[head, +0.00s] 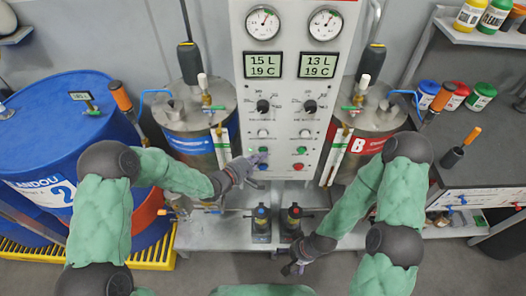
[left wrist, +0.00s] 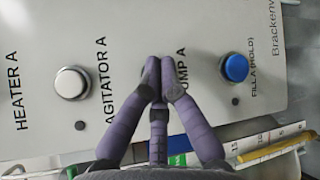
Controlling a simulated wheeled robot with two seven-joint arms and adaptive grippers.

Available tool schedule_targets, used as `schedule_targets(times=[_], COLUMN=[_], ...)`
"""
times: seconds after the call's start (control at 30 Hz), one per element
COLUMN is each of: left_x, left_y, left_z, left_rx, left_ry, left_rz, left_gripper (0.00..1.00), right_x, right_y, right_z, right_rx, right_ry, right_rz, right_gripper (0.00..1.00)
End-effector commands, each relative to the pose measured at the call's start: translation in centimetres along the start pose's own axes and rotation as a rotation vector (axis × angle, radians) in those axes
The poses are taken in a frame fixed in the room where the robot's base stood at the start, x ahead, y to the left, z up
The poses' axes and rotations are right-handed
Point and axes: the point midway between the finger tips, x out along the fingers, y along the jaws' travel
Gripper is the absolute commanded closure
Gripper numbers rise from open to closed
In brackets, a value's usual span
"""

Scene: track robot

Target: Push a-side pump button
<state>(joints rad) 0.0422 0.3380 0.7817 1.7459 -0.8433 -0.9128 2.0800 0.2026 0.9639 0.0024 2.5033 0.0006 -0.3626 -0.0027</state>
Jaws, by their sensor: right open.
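The control panel (head: 285,110) stands upright ahead. Its left column is the A side, with a green button (head: 263,149) by my left fingertips and a blue button (head: 263,167) below. My left gripper (head: 256,158) has its fingers drawn together, pointing at the panel. In the left wrist view, the fingertips (left wrist: 160,72) lie over the spot beside the "PUMP A" label (left wrist: 182,58) and hide the button there. I cannot tell whether they touch it. The white agitator A button (left wrist: 72,83) and the blue fill A button (left wrist: 235,67) flank them. My right gripper (head: 293,268) is open and low, away from the panel.
A blue-labelled tank (head: 187,115) and a red-labelled tank (head: 378,118) flank the panel. Two black valve-like fittings stand on the low bench (head: 225,232). A blue drum (head: 60,120) is at left; a grey shelf (head: 480,150) is at right.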

Motion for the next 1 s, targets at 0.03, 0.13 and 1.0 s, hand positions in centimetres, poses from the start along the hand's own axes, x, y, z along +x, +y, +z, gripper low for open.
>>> schedule_targets(times=[0.03,0.13,1.0], left_x=[-0.2,-0.2,-4.0], left_y=[0.0,-0.1,-2.8], left_z=[0.1,0.2,2.9], left_rx=[0.000,0.001,-0.002], left_ry=[0.001,0.001,0.001], left_rz=[0.000,0.000,-0.002], left_gripper=[1.00,1.00,1.00], right_x=[-0.2,-0.2,-1.8], right_y=[-0.1,-0.1,-0.7], right_z=[0.0,0.0,0.1], right_rx=[0.000,0.000,0.000], right_ry=[0.000,0.000,0.000], right_rz=[0.000,0.000,0.000], right_gripper=[0.08,0.08,0.08])
